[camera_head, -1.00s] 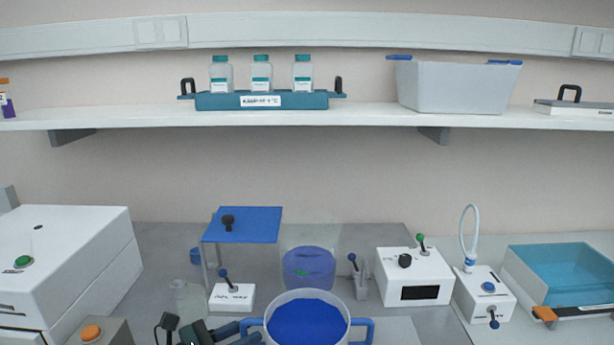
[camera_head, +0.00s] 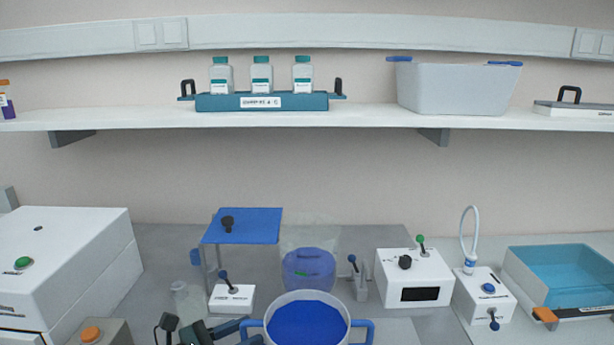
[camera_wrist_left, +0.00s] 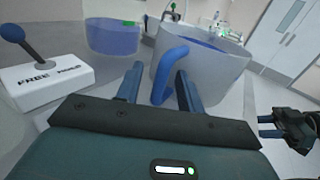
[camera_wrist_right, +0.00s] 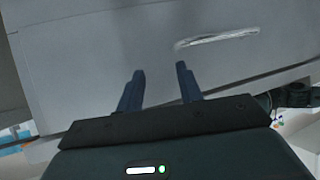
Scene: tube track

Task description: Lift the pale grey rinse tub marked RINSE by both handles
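A round pale grey tub (camera_head: 341,303) with blue liquid (camera_head: 308,322) stands on the bench at the bottom middle of the head view, a blue handle on each side. No RINSE mark can be read on it. My left gripper (camera_head: 254,331) is open at its left handle (camera_head: 252,324). In the left wrist view the tub (camera_wrist_left: 215,72) is upright and the blue handle (camera_wrist_left: 170,72) shows between the open fingers, not gripped. My right gripper (camera_wrist_right: 160,69) is open and empty, facing a plain grey surface with a pale slot; it is outside the head view.
A clear vessel of blue liquid (camera_head: 308,270) stands behind the tub. A white lever box (camera_head: 231,298) is left of it, a white box with a dark window (camera_head: 415,277) right. A grey bin with blue handles (camera_head: 455,88) sits on the shelf.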

